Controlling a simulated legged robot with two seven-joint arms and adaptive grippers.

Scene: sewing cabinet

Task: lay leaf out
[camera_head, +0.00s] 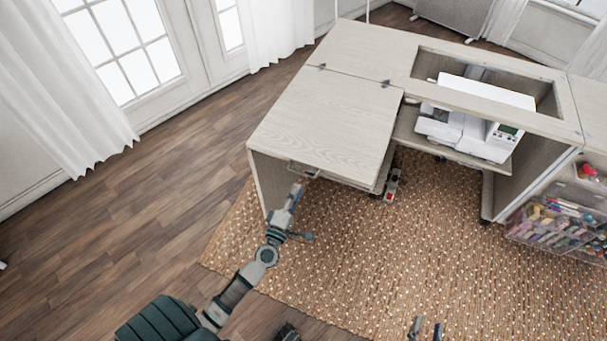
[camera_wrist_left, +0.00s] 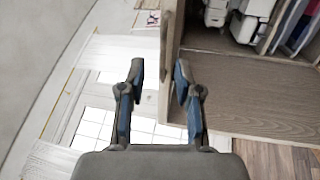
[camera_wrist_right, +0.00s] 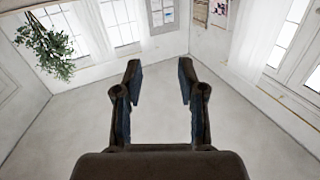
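The leaf (camera_head: 325,120) is a pale wood panel hinged to the left part of the cabinet top (camera_head: 385,50). It looks about level with that top, with a wood side panel (camera_head: 260,185) below its left edge. A thin handle (camera_head: 303,170) is at its front edge. My left gripper (camera_head: 297,187) is at this front edge, close to the handle. In the left wrist view, my left gripper (camera_wrist_left: 160,75) has its fingers apart at a wood edge and bar; contact is unclear. My right gripper (camera_wrist_right: 159,75) is open and empty, away from the cabinet.
A white sewing machine (camera_head: 475,115) sits in the cabinet's opening. A small object with a red part (camera_head: 391,187) lies below the leaf's right side. Clear bins of craft supplies (camera_head: 560,225) stand at the right. The floor left of the cabinet (camera_head: 150,220) is clear.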

